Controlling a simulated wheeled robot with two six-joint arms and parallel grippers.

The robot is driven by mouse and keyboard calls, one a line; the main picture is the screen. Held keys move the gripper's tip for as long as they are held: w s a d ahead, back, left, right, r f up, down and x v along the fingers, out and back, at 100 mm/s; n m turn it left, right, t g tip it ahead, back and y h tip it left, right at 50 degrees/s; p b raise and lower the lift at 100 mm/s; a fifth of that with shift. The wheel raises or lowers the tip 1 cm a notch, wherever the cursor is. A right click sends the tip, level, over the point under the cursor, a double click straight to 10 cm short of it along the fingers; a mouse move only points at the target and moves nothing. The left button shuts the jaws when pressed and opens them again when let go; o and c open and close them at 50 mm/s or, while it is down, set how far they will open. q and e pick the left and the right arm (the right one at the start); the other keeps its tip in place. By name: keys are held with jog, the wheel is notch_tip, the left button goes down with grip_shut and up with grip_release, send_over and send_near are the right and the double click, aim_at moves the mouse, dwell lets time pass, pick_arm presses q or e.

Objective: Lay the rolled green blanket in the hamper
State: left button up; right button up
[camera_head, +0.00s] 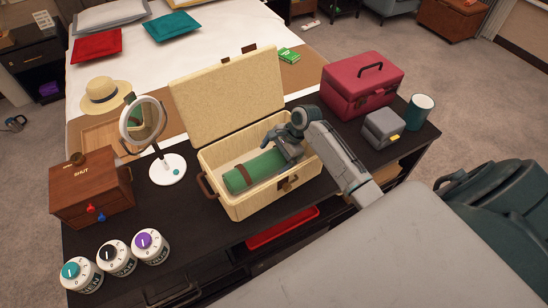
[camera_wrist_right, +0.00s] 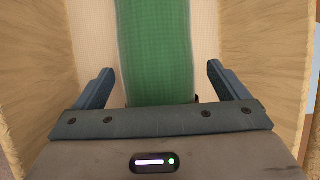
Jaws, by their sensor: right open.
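The rolled green blanket (camera_head: 252,171), with a brown strap, lies on the floor of the open cream hamper (camera_head: 240,208). The hamper's lid stands raised at the back. My right gripper (camera_head: 290,150) is inside the hamper's right end, over the blanket's right end. In the right wrist view the green roll (camera_wrist_right: 158,50) runs up between the two spread fingers of my right gripper (camera_wrist_right: 160,85), with gaps on both sides. The gripper is open and holds nothing. My left gripper is not in view.
The hamper stands on a dark bench. A round mirror (camera_head: 140,121) and a wooden box (camera_head: 92,188) stand left of it. A maroon case (camera_head: 362,88), a grey box (camera_head: 383,129) and a teal cup (camera_head: 419,110) stand right. Dial-topped jars (camera_head: 116,257) stand front left.

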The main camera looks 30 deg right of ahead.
jog(key=b+v, duration=0.2)
jog(key=v, duration=0.7)
jog(key=shift+d+r, duration=0.3)
jog(key=shift+d, duration=0.05)
jog(key=shift+v, duration=0.8)
jog(key=shift+a, duration=0.15)
